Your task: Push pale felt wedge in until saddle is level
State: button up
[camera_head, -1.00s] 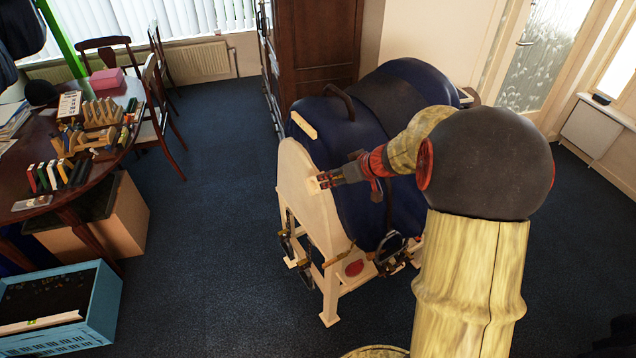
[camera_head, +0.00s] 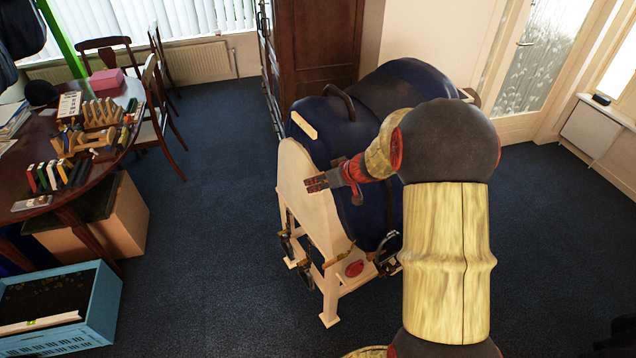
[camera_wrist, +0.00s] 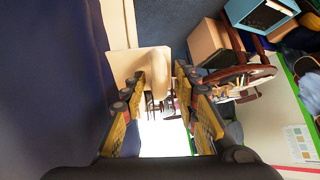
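The saddle (camera_head: 345,120) is dark blue and sits on a pale wooden stand (camera_head: 300,190) with a rounded end panel. A pale bar, seemingly the felt wedge (camera_head: 303,125), sticks out at the saddle's upper left edge, above the panel. My gripper (camera_head: 314,183) is in front of the panel, below the bar and apart from it. In the wrist view its two fingers (camera_wrist: 160,85) are spread with a gap between them. A pale tan block (camera_wrist: 155,72) shows beyond that gap; I cannot tell whether it is the wedge. The wedge's inner end is hidden.
A round table (camera_head: 60,205) with books and wooden racks stands at the left. A blue crate (camera_head: 100,310) and a cardboard box (camera_head: 125,215) are on the floor near it. Stirrups hang at the stand's front. The carpet (camera_head: 210,200) between table and stand is clear.

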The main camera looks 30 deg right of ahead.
jog(key=shift+c, duration=1.2)
grip_shut()
